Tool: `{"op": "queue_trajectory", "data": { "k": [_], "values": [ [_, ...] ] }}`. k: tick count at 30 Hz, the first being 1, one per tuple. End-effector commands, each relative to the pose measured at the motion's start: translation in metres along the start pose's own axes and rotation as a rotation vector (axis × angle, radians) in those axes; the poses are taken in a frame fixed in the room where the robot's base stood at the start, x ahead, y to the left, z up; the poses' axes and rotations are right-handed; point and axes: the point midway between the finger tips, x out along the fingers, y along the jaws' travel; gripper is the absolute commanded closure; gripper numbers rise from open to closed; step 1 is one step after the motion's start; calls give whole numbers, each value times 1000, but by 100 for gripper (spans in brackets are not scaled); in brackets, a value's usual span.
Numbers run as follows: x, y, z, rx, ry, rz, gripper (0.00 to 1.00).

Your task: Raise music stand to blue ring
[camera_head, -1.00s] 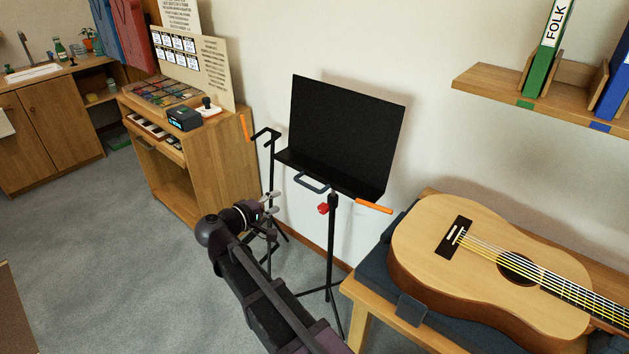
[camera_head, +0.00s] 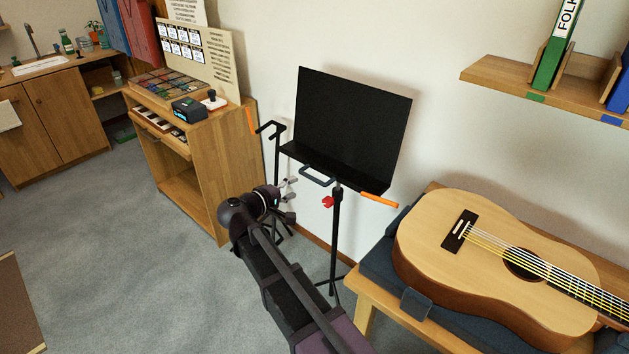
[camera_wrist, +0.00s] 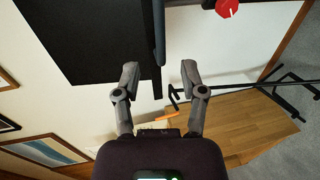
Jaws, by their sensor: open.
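The music stand has a black desk (camera_head: 352,128), which also fills the upper left of the wrist view (camera_wrist: 85,35). A dark grey handle (camera_head: 317,177) juts from the desk's lower edge. A red knob (camera_head: 328,202) sits on the post (camera_head: 336,240) below; it also shows at the top of the wrist view (camera_wrist: 228,8). My gripper (camera_head: 291,189) is open and empty, left of the post and slightly below the handle. In the wrist view, the handle (camera_wrist: 159,35) lies ahead, between the lines of my fingers (camera_wrist: 160,75), apart from them. I see no blue ring.
A second black stand with a hooked top (camera_head: 273,130) stands just left, close to my gripper. A guitar (camera_head: 480,250) lies on a wooden bench (camera_head: 364,322) at right. A wooden cabinet (camera_head: 228,165) stands behind at left. The grey floor (camera_head: 130,270) at left is clear.

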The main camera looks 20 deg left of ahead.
Motion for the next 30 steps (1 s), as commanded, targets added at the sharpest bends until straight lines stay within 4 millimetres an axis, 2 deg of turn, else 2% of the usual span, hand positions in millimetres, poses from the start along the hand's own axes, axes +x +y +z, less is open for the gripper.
{"op": "queue_trajectory", "data": {
  "k": [3,15,21,30],
  "values": [
    [20,-1,0,0,-2,0,46],
    [76,-1,0,0,-2,0,46],
    [91,0,0,0,-2,0,46],
    [94,0,1,0,-1,0,46]
  ]
}}
